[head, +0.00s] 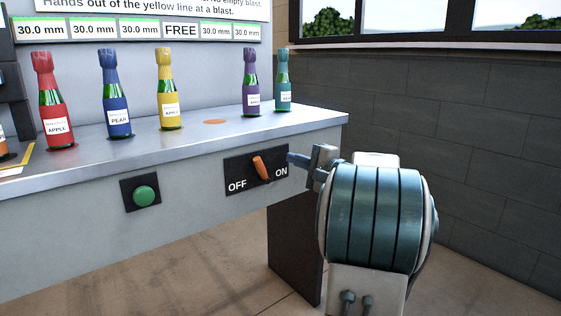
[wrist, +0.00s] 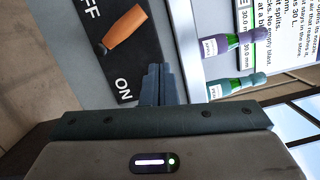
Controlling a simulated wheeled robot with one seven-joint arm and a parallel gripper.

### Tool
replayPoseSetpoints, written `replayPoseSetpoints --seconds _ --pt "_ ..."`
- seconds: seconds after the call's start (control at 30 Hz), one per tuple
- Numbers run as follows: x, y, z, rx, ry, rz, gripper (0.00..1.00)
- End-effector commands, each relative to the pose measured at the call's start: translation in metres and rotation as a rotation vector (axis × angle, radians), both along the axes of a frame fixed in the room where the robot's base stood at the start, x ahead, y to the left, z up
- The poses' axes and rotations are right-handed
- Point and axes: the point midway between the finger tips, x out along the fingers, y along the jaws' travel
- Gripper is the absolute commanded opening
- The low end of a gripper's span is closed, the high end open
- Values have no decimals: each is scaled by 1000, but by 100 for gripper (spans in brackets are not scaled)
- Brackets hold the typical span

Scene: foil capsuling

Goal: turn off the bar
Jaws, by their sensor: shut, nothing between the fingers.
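The bar's switch is an orange lever (head: 261,168) on a black plate (head: 243,184) on the front of the grey counter, marked OFF at left and ON at right. The lever stands near the plate's middle, its upper end tilted slightly left in the head view. I cannot tell which setting it is in. It also shows in the wrist view (wrist: 125,31). My gripper (head: 291,158) is shut and empty at the plate's right edge, by the ON side. In the wrist view, the closed fingertips (wrist: 158,72) are apart from the lever.
A green button (head: 145,196) is left of the plate. Red (head: 56,105), blue (head: 116,105), yellow (head: 167,95), purple (head: 251,85) and teal (head: 283,85) foil-topped bottles stand on the counter (head: 190,139). Space before the plate's left side is clear.

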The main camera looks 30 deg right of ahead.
Motion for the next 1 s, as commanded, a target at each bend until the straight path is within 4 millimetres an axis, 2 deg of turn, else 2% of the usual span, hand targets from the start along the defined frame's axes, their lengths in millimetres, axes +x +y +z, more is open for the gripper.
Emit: replayPoseSetpoints --seconds 0.03,0.2,0.4,0.6,1.0 --pt "-14 -4 6 1 -1 -5 0" --pt "-49 -13 8 0 0 0 0" --pt "-74 -20 8 1 1 4 0" --pt "-82 -23 7 1 0 3 0" --pt "-81 -23 7 0 -1 3 0"
